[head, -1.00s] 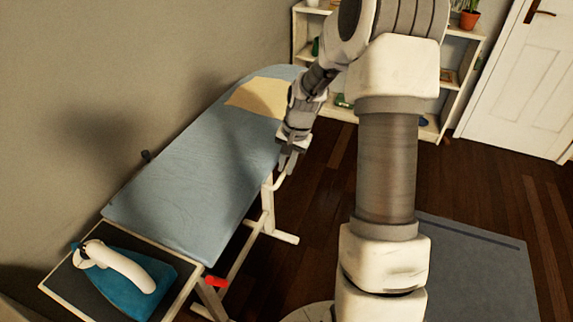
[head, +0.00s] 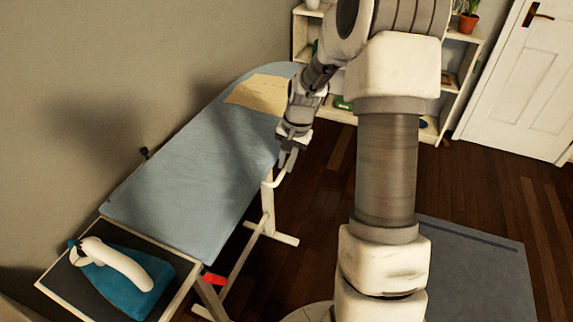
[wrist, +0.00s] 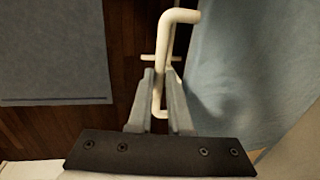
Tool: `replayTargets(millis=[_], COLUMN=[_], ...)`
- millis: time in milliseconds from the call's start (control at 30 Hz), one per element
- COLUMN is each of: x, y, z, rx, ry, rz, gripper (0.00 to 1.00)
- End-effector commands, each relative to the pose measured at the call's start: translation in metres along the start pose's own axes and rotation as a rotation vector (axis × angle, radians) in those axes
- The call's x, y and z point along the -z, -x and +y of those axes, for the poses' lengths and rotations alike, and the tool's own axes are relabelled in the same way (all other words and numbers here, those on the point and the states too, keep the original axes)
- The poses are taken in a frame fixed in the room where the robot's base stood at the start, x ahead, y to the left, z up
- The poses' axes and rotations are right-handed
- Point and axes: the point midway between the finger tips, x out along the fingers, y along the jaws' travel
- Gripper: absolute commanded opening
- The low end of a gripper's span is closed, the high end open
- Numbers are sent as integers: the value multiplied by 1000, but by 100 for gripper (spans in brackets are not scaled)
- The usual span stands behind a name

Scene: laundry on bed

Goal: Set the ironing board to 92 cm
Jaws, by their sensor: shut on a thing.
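The ironing board (head: 190,185) has a light blue cover and white legs, and stands along the wall at the left in the head view. Its cover also shows at the right of the wrist view (wrist: 235,75). A white bent handle (wrist: 162,60) sticks out from under the board's near long edge. My gripper (head: 287,163) is at that edge in the head view. In the wrist view my gripper (wrist: 160,100) has its two grey fingers on either side of the handle, shut on it. A red lever or grip (head: 214,279) sits by the legs below the iron rest. No height scale is legible.
A white and teal iron (head: 125,272) lies on the rest at the board's near end. A folded cream cloth (head: 258,93) lies at the far end. A shelf (head: 452,95) and a white door (head: 522,85) stand behind. A grey mat (head: 470,275) lies on the wooden floor.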

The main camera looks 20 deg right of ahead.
Motion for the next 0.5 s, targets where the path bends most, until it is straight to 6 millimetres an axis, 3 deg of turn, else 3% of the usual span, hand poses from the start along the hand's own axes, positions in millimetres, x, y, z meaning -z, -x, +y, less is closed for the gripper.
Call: replayTargets(millis=[33, 200, 500], x=[2, 2, 3], y=[21, 48, 51], z=[-5, -10, -11], rx=[3, 3, 5], ry=[2, 1, 1], rz=[8, 10, 10], gripper=[0, 0, 0])
